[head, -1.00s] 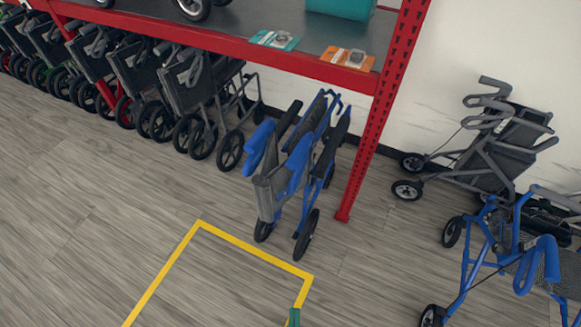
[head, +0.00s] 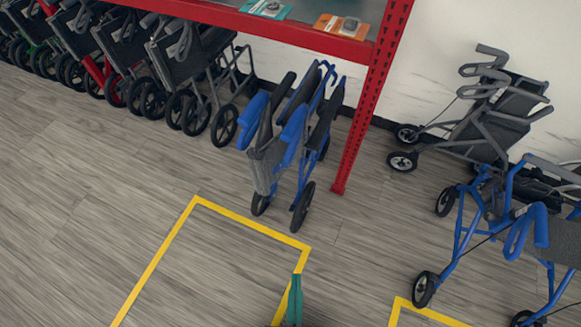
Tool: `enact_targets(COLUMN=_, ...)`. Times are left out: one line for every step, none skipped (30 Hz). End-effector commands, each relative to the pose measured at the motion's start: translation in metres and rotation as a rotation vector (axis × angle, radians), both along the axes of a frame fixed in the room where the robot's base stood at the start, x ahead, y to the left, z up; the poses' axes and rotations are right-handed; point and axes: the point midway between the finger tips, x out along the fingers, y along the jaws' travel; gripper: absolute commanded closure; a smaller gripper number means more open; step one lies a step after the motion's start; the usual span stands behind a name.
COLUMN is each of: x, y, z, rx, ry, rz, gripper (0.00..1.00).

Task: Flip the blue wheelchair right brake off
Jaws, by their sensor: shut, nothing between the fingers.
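The blue wheelchair (head: 290,142) stands folded and upright on the floor under the end of the red shelf in the head view. It has blue frame tubes, blue and black armrests, a dark grey seat and black wheels. Its right brake is too small to make out. My gripper (head: 296,276) shows as a narrow teal shape at the bottom centre. Its fingers look shut with nothing between them. It is apart from the wheelchair, on the near side of it.
A red shelf post (head: 371,115) stands right of the wheelchair. Several dark folded wheelchairs line the left. A grey rollator (head: 500,105) and a blue rollator (head: 465,235) stand at the right. Yellow floor tape (head: 250,221) marks a bare area in front; the left floor is open.

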Motion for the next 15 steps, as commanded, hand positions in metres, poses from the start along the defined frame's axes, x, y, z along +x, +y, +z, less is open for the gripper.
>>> enact_targets(x=0.006, y=-0.005, z=-0.01, rx=0.029, ry=0.011, rz=-0.017, gripper=1.0)
enact_targets(x=0.01, y=-0.008, z=-0.017, rx=0.05, ry=0.022, rz=-0.029, gripper=1.0)
enact_targets(x=0.016, y=-0.012, z=-0.027, rx=0.084, ry=0.037, rz=-0.046, gripper=1.0)
enact_targets(x=0.02, y=-0.015, z=-0.035, rx=0.11, ry=0.049, rz=-0.06, gripper=1.0)
enact_targets(x=0.024, y=-0.018, z=-0.042, rx=0.139, ry=0.06, rz=-0.074, gripper=1.0)
enact_targets(x=0.031, y=-0.023, z=-0.053, rx=0.177, ry=0.078, rz=-0.094, gripper=1.0)
enact_targets(x=0.035, y=-0.026, z=-0.061, rx=0.207, ry=0.09, rz=-0.107, gripper=1.0)
enact_targets(x=0.04, y=-0.029, z=-0.069, rx=0.235, ry=0.103, rz=-0.121, gripper=1.0)
enact_targets(x=0.046, y=-0.033, z=-0.078, rx=0.277, ry=0.118, rz=-0.139, gripper=1.0)
enact_targets(x=0.052, y=-0.036, z=-0.085, rx=0.306, ry=0.129, rz=-0.152, gripper=1.0)
enact_targets(x=0.057, y=-0.038, z=-0.092, rx=0.336, ry=0.14, rz=-0.165, gripper=1.0)
enact_targets(x=0.064, y=-0.042, z=-0.101, rx=0.378, ry=0.154, rz=-0.182, gripper=1.0)
enact_targets(x=0.069, y=-0.044, z=-0.107, rx=0.409, ry=0.166, rz=-0.194, gripper=1.0)
enact_targets(x=0.074, y=-0.046, z=-0.114, rx=0.44, ry=0.177, rz=-0.206, gripper=1.0)
enact_targets(x=0.081, y=-0.049, z=-0.121, rx=0.481, ry=0.191, rz=-0.221, gripper=1.0)
